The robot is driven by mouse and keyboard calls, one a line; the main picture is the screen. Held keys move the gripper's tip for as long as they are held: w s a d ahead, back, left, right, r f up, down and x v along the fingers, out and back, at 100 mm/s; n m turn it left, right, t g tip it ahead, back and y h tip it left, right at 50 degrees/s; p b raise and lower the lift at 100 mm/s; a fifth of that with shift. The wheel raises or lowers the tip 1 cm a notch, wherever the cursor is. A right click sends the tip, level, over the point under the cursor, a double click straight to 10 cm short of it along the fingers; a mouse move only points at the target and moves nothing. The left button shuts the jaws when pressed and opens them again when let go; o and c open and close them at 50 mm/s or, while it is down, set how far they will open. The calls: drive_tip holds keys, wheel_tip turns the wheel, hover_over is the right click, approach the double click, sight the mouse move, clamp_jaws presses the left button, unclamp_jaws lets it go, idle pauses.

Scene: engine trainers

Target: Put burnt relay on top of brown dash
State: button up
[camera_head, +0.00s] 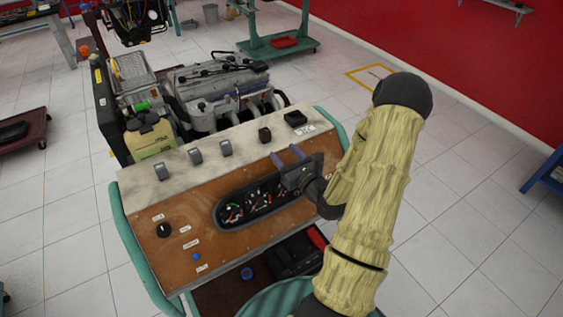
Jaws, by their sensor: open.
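A small dark cube (264,135) stands on that ledge and looks like the burnt relay, though no burn marks can be made out. My gripper (287,154) is open, with two purplish fingers apart and nothing seen between them. It is over the upper right of the panel, just below and right of the dark cube in the picture. My arm hides the panel's right end.
Two grey clips (195,157) (225,148) and a flat black box (295,118) sit on the ledge. An engine (215,85) and a yellowish tank (150,138) stand behind it. A teal rail (130,240) curves around the trainer. A black and red item (292,255) lies below the panel.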

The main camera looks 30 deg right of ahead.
drive_tip(key=s+a+r+n+g+y, duration=0.1)
drive_tip(key=s+a+n+g+y, duration=0.2)
drive_tip(key=a+n+g+y, duration=0.55)
drive_tip(key=s+a+r+n+g+y, duration=0.25)
drive_tip(key=a+n, duration=0.35)
drive_tip(key=a, duration=0.7)
drive_tip(key=s+a+f+n+g+h, duration=0.3)
drive_tip(key=s+n+g, duration=0.4)
drive_tip(key=s+n, duration=0.3)
drive_tip(key=d+r+n+t+h, duration=0.2)
drive_tip(key=d+r+n+h, duration=0.2)
drive_tip(key=n+h, duration=0.5)
drive_tip(key=d+n, duration=0.2)
drive_tip(key=shift+w+d+t, duration=0.2)
drive_tip(key=shift+d+t, duration=0.1)
drive_tip(key=shift+d, duration=0.05)
